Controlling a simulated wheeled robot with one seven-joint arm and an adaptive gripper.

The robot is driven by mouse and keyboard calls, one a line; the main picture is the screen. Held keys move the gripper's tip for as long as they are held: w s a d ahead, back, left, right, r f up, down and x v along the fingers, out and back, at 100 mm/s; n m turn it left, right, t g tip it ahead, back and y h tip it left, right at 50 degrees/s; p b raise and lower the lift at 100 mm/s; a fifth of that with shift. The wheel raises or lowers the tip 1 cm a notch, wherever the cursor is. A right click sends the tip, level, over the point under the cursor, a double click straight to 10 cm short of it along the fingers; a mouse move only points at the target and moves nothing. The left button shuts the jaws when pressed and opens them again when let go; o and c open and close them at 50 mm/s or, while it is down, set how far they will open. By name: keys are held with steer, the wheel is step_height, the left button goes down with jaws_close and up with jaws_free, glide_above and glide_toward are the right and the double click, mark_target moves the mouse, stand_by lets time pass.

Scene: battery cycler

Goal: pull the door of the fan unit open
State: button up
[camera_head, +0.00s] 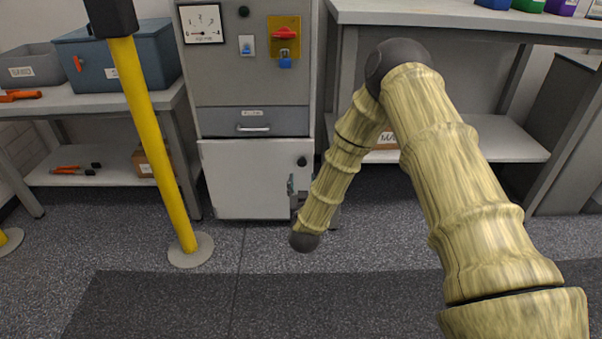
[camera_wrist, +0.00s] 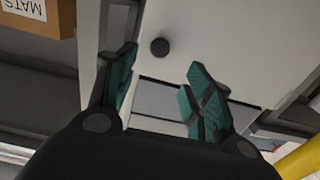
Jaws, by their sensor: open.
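The fan unit (camera_head: 253,85) is a grey cabinet with a white lower door (camera_head: 245,182), which looks shut. A round black knob (camera_head: 301,161) sits near the door's upper right corner. In the wrist view the knob (camera_wrist: 159,47) stands out from the pale door (camera_wrist: 200,30), between and just beyond my fingertips. My gripper (camera_wrist: 163,60) is open, with teal finger pads on either side and nothing between them. In the head view my gripper (camera_head: 292,185) shows in part below the knob, in front of the door's right side; my arm hides the rest.
A yellow post (camera_head: 153,140) on a round base stands to the left before the cabinet. A left bench (camera_head: 105,100) holds bins, and a right bench (camera_head: 465,14) has a lower shelf with a MATS box (camera_wrist: 38,18). The floor before the door is clear.

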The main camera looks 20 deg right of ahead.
mark_target(302, 163)
steer(key=b+x, duration=0.4)
steer(key=x, duration=0.5)
steer(key=shift+w+d+f, duration=0.1)
steer(key=shift+w+f, duration=0.05)
steer(key=shift+w, duration=0.15)
steer(key=shift+w+d, duration=0.2)
steer(key=shift+w, duration=0.4)
